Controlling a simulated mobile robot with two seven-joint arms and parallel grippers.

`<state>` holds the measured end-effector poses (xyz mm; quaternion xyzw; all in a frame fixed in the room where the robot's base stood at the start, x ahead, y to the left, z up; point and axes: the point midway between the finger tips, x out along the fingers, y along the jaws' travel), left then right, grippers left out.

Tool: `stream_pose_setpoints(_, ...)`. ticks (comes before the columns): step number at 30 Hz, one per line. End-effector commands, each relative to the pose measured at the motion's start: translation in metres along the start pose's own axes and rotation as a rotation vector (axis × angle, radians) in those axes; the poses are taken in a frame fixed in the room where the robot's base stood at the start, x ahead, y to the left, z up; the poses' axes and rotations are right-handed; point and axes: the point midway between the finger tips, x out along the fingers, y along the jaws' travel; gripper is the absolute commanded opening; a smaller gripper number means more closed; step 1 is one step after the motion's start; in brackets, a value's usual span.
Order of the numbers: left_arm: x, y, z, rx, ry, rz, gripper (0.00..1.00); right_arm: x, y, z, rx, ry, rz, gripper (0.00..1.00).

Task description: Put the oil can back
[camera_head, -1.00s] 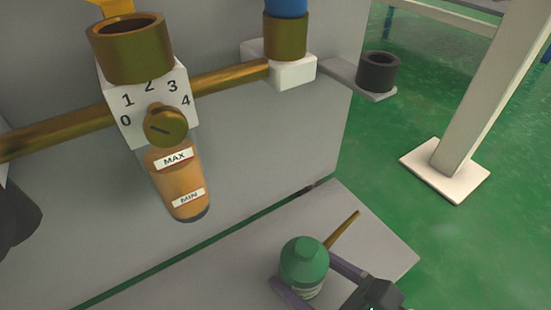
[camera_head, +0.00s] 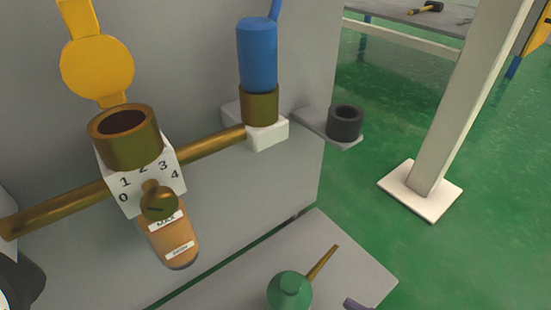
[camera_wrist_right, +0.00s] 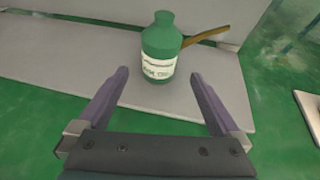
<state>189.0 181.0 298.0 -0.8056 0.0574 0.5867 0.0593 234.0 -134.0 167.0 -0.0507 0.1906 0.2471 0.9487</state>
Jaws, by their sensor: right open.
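The green oil can (camera_head: 289,290) with its brass spout stands upright on a light grey shelf (camera_head: 345,262) at the bottom of the head view. In the right wrist view the oil can (camera_wrist_right: 161,50) stands beyond the fingertips, with a white label facing me. My right gripper (camera_wrist_right: 160,80) is open and empty, its two fingers apart and clear of the can. Only a fingertip of it shows at the bottom edge of the head view.
A brass filler cup (camera_head: 125,138) with a raised yellow lid (camera_head: 97,68) sits above a numbered white block and an amber bowl (camera_head: 172,245). A blue cylinder (camera_head: 257,55) stands right of it. A black ring holder (camera_head: 345,122) juts from the panel. A pillar (camera_head: 455,110) stands right.

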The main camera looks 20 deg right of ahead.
Motion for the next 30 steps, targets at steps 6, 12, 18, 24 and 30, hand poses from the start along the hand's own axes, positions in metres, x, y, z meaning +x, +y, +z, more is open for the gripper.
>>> stream_pose_setpoints(6, -0.009, 0.000, -0.003, 0.000, 0.000, 0.000, 0.50, -0.023, -0.004, 0.002, 0.011, 0.001, -0.012, 1.00)
stream_pose_setpoints(12, -0.009, -0.001, -0.003, 0.004, 0.000, -0.003, 0.50, -0.017, -0.070, 0.023, 0.358, 0.006, -0.267, 1.00)
stream_pose_setpoints(18, -0.008, -0.003, -0.002, 0.009, -0.001, -0.007, 0.50, -0.036, -0.143, 0.063, 1.245, -0.179, -0.672, 1.00)
stream_pose_setpoints(24, -0.008, -0.003, -0.002, 0.009, -0.001, -0.008, 0.50, -0.065, -0.121, 0.083, 2.226, -0.387, -0.945, 1.00)
stream_pose_setpoints(30, -0.008, -0.003, -0.002, 0.009, -0.001, -0.007, 0.50, -0.094, -0.054, 0.099, 2.853, -0.430, -1.228, 1.00)
